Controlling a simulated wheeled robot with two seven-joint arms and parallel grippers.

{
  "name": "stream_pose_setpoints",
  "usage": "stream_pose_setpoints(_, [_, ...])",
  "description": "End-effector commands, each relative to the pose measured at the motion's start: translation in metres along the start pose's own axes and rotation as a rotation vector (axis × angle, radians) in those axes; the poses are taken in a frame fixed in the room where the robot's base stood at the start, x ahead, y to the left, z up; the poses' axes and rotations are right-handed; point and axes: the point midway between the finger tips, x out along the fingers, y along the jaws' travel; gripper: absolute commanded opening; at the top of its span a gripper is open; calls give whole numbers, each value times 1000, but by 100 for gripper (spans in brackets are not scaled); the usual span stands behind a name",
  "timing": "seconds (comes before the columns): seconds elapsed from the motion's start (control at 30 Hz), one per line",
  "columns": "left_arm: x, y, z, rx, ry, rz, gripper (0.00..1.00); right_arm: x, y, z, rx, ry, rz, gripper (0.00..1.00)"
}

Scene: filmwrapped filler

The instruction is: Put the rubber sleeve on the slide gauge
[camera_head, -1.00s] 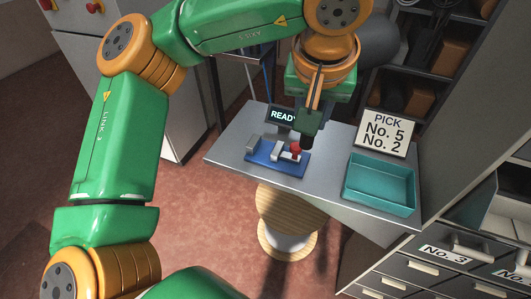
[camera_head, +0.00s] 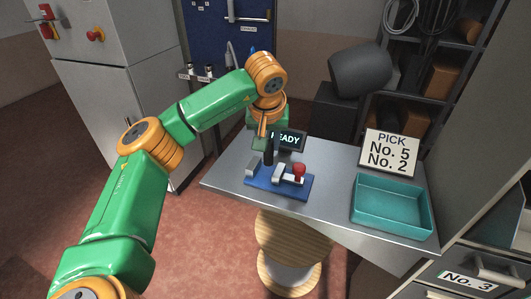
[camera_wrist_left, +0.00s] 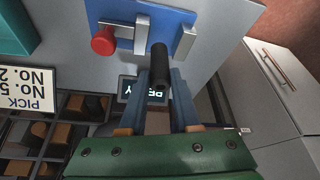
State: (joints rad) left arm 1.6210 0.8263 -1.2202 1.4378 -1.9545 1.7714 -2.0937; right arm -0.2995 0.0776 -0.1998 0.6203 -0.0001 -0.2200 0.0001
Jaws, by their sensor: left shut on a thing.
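The slide gauge has a blue base (camera_head: 262,180) with two grey metal blocks and a red knob (camera_head: 299,170). It lies on the grey table, and its base also shows at the top of the left wrist view (camera_wrist_left: 160,10). My left gripper (camera_head: 268,139) is shut on a black cylinder, which looks like the rubber sleeve (camera_head: 268,154). In the left wrist view the sleeve (camera_wrist_left: 159,68) sticks out from between the fingertips (camera_wrist_left: 160,85), its free end between the two grey blocks in the picture. I cannot tell whether it touches the gauge. My right gripper is not in view.
A teal tray (camera_head: 362,211) stands at the table's right, before a sign (camera_head: 389,152) reading "PICK No. 5 No. 2". A small screen (camera_head: 290,138) reading "READY" stands behind the gauge. Drawers (camera_head: 470,283) are at lower right. The table between gauge and tray is clear.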

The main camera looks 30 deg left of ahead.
Motion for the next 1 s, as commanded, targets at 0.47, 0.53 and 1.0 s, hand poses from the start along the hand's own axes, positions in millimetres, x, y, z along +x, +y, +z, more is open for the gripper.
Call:
stream_pose_setpoints(0.47, [41, -8, 11, 0, 0, 0, 0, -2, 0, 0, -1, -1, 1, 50])
stream_pose_setpoints(0.53, [43, -8, 12, 0, 0, 0, 0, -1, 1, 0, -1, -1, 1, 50])
stream_pose_setpoints(1.0, [43, -7, 12, 0, 0, 1, 61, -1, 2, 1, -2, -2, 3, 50])
